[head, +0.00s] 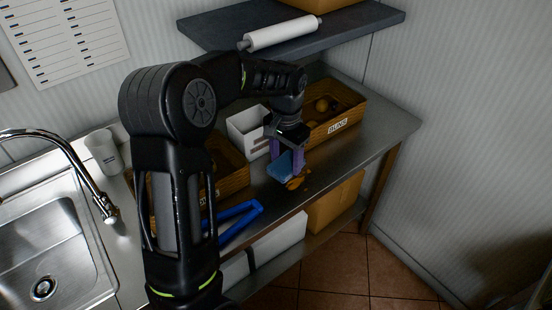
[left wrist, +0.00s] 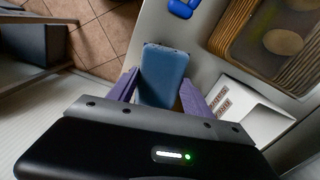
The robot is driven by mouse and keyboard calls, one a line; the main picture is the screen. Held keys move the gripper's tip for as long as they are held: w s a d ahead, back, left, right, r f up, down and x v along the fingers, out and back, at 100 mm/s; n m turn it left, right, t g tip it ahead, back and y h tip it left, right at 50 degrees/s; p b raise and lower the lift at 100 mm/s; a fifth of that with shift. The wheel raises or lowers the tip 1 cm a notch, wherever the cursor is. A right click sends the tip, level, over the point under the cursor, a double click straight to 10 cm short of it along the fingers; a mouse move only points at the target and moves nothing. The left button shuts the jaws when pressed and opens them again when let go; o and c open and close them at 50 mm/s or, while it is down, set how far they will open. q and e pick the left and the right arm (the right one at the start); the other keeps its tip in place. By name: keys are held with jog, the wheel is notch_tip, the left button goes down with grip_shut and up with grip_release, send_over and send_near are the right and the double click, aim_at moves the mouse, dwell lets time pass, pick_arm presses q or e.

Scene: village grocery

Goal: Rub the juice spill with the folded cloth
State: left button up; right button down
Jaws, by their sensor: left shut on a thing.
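My left gripper (head: 286,160) is shut on the folded blue cloth (head: 279,167), low over the steel counter near its front edge. In the left wrist view the cloth (left wrist: 163,75) sits between the purple fingers of the left gripper (left wrist: 160,88). The orange-brown juice spill (head: 297,184) lies on the counter at the cloth's lower right edge, with small spots to its right. I cannot tell whether the cloth touches it. The spill is not visible in the left wrist view. My right gripper is not in view.
A basket labelled "BUNS" (head: 344,124) and a white box (head: 240,130) stand behind the gripper. Another basket (head: 233,177) and a blue-handled thing (head: 238,214) are to the left. A sink (head: 40,245) is at far left; a shelf (head: 335,38) hangs above.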

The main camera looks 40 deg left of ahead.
pick_arm(q)
jog(key=shift+d+r, duration=0.1)
jog(key=shift+r, duration=0.05)
jog(key=shift+w+d, duration=0.1)
